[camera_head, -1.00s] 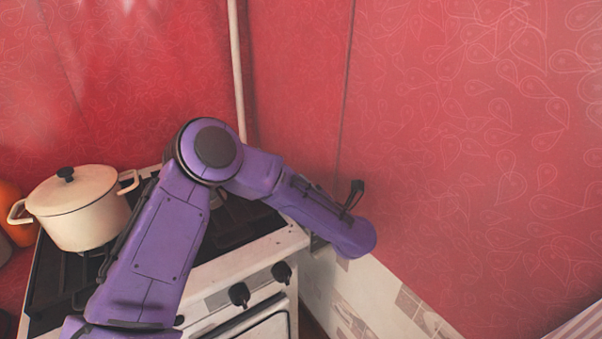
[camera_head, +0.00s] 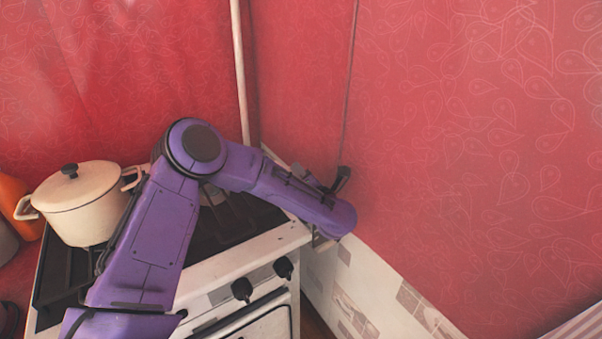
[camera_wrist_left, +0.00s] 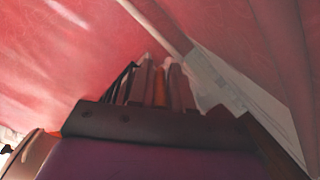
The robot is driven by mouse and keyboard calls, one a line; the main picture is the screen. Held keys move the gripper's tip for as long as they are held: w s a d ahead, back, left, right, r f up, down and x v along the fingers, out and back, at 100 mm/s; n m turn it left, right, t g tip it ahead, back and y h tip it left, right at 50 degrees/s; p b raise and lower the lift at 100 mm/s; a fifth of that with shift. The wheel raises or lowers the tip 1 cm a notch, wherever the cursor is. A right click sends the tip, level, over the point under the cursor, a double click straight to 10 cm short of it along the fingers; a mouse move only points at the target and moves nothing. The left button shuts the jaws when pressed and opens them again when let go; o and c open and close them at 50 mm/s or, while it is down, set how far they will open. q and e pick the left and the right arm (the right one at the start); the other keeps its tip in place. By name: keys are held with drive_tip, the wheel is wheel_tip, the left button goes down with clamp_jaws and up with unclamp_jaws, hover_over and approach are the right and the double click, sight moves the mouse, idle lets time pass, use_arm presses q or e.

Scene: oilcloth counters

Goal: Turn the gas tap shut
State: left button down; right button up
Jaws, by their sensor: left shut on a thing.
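My left arm reaches across the stove in the head view, its purple forearm ending by the right wall. The forearm hides most of the gripper there. In the left wrist view the left gripper (camera_wrist_left: 158,72) shows its dark fingers close together. A narrow orange strip (camera_wrist_left: 160,90) shows between them, and I take it for part of the gas tap they are shut on. The tap's body and handle angle cannot be made out. A cream pipe (camera_head: 238,70) runs down the wall corner behind the stove; a pale pipe (camera_wrist_left: 155,25) shows beyond the fingers. My right gripper is not in view.
The white stove (camera_head: 225,305) with dark knobs stands below my arm. A cream lidded pot (camera_head: 82,215) is on its left side, close to my upper arm. An orange object (camera_head: 14,200) is at the left edge. The red wall (camera_head: 470,140) closes off the right.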

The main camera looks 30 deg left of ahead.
use_arm(q)
drive_tip(key=t, duration=0.1)
drive_tip(key=m+t+h, duration=0.2)
drive_tip(key=shift+s+a, duration=0.3)
drive_tip(key=shift+s, duration=0.1)
drive_tip(key=c, duration=1.1)
unclamp_jaws()
drive_tip(key=shift+s+r, duration=0.1)
drive_tip(key=shift+d, duration=0.15)
drive_tip(key=b+v, duration=0.1)
drive_tip(key=v, duration=0.9)
drive_tip(key=shift+b, duration=0.35)
drive_tip(key=shift+s+r, duration=0.1)
drive_tip(key=shift+s, duration=0.05)
drive_tip(key=shift+c, duration=0.2)
